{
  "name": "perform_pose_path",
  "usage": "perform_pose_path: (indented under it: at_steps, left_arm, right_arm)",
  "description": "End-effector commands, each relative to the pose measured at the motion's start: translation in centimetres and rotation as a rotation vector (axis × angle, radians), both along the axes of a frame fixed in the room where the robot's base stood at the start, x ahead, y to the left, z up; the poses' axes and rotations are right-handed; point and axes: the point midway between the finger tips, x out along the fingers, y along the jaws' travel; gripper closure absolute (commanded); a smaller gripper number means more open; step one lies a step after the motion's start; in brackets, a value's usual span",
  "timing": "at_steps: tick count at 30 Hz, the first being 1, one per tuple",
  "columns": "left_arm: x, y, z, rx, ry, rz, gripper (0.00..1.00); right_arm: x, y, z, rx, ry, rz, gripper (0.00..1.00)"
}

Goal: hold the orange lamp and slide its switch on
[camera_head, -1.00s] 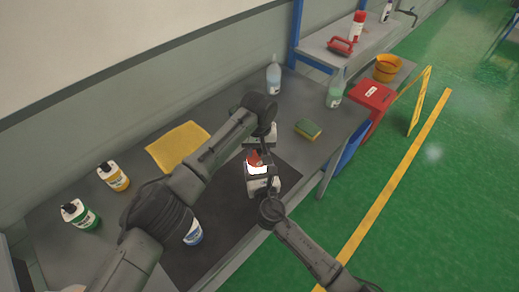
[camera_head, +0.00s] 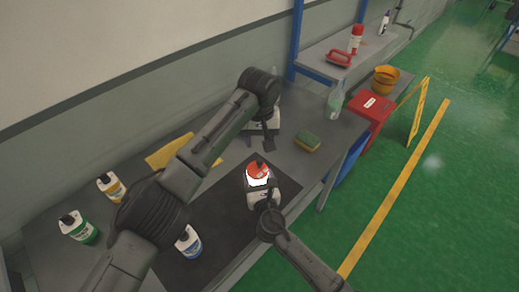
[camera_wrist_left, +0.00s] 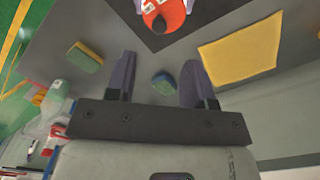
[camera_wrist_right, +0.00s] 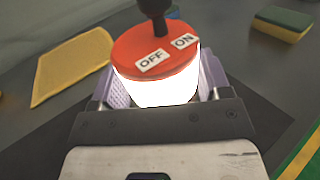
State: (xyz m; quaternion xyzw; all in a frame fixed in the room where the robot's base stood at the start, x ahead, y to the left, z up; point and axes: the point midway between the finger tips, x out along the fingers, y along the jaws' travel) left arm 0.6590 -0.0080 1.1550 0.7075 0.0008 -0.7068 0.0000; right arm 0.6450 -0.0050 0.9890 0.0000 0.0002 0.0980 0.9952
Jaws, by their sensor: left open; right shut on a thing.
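The orange lamp (camera_head: 258,171) has a red-orange cap over a body that glows bright white. In the right wrist view the cap (camera_wrist_right: 130,48) carries OFF and ON labels and a dark upright switch knob (camera_wrist_right: 155,12). My right gripper (camera_head: 261,190) is shut on the lamp body, with a finger on each side in the right wrist view (camera_wrist_right: 160,88). My left gripper (camera_head: 270,137) is open and empty, apart from the lamp and beyond it in the head view. In the left wrist view the lamp cap (camera_wrist_left: 172,12) shows ahead of the open fingers (camera_wrist_left: 158,68).
A yellow cloth (camera_head: 172,152), several bottles (camera_head: 189,242) and a dark mat (camera_head: 215,218) are nearby. A red box (camera_head: 371,107) stands past the table end.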

Motion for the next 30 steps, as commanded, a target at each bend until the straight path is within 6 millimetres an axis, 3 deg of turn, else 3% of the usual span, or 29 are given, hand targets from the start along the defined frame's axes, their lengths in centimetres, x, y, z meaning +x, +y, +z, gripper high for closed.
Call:
perform_pose_path:
  at_steps: [6, 20, 21, 30]
  left_arm:
    - [0.0, 0.0, 1.8, 0.000, 0.000, 0.001, 0.52]
    - [0.0, 0.0, 2.2, 0.000, 0.000, 0.001, 0.52]
    - [0.0, 0.0, 2.2, 0.000, 0.000, 0.001, 0.52]
    - [0.0, 0.0, 2.1, 0.000, 0.000, 0.000, 0.52]
  right_arm:
    - [0.0, 0.0, 0.1, 0.000, -0.002, 0.000, 0.66]
    - [0.0, 0.0, 0.1, 0.000, -0.002, 0.000, 0.66]
    - [0.0, 0.0, 0.1, 0.000, -0.002, 0.000, 0.27]
    - [0.0, 0.0, 0.0, 0.000, -0.001, 0.000, 0.00]
